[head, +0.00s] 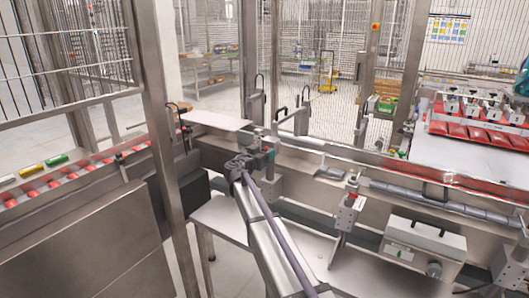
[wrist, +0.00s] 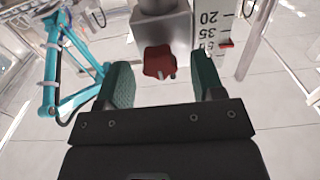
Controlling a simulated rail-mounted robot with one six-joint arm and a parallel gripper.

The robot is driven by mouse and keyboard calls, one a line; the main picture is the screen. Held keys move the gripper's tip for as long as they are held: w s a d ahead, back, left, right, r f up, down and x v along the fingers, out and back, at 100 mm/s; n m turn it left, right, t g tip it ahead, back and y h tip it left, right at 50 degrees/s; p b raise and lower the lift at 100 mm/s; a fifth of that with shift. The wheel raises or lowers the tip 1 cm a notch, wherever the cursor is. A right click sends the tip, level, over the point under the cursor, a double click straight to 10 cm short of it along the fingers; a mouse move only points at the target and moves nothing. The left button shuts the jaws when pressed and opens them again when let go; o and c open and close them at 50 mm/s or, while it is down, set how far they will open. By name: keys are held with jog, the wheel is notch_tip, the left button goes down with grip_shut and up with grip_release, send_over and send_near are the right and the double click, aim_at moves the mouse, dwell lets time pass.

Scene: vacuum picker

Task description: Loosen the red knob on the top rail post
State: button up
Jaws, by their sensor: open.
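The red knob (wrist: 158,62) sits on the front of a steel clamp block (wrist: 160,32) in the wrist view. My gripper (wrist: 161,78) is open, with one green-padded finger on each side of the knob. Gaps show on both sides, wider on the right, and neither finger visibly touches it. How deep the knob sits between the fingertips is hard to tell. In the head view my gripper (head: 266,156) is beside a rail post (head: 274,131) near the middle; that knob cannot be made out there, hidden or too small.
A white scale (wrist: 213,22) with black numbers and a red pointer stands right of the block. A turquoise frame (wrist: 60,65) is at the left. Another post with a red knob (head: 350,200) and a grey box (head: 422,246) are right of my arm along the conveyor.

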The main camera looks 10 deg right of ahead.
jog(key=shift+w+d, duration=0.35)
jog(key=shift+w, duration=0.05)
jog(key=c, duration=0.9)
